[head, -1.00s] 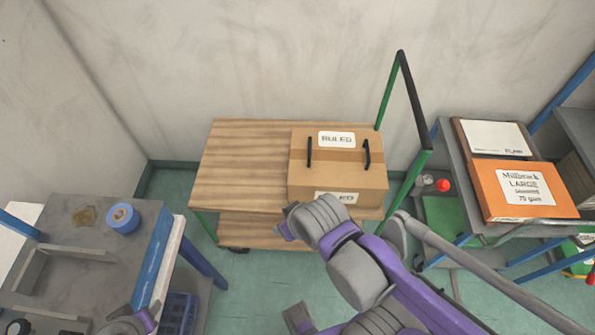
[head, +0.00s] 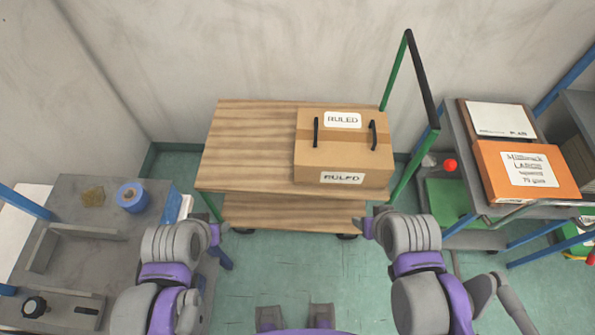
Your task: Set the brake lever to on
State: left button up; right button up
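A round red knob (head: 450,165) shows at the left side of the right-hand shelf unit, close to the cart's green handle post. It may be the end of the brake lever; its shaft and any on or off marking are too small to make out. My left gripper (head: 217,235) is at the lower left, in front of the cart's left corner. My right gripper (head: 366,228) is at lower centre right, in front of the cart and well left of the knob. Both are apart from the knob. Their fingers are too small and turned to read.
A wooden cart (head: 245,150) with a green and black handle frame (head: 422,80) carries a cardboard box (head: 343,160). The right shelf unit (head: 460,135) holds an orange box (head: 550,185). A grey bench (head: 110,215) with blue tape (head: 131,197) stands left. Green floor (head: 290,270) is clear between my arms.

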aim_at(451, 165)
jog(key=k+l+z, duration=0.1)
jog(key=k+l, duration=0.25)
jog(key=l, duration=0.15)
jog(key=i+j+z, duration=0.1)
jog(key=z, duration=1.3)
jog(key=j+z, duration=0.1)
jog(key=j, duration=0.45)
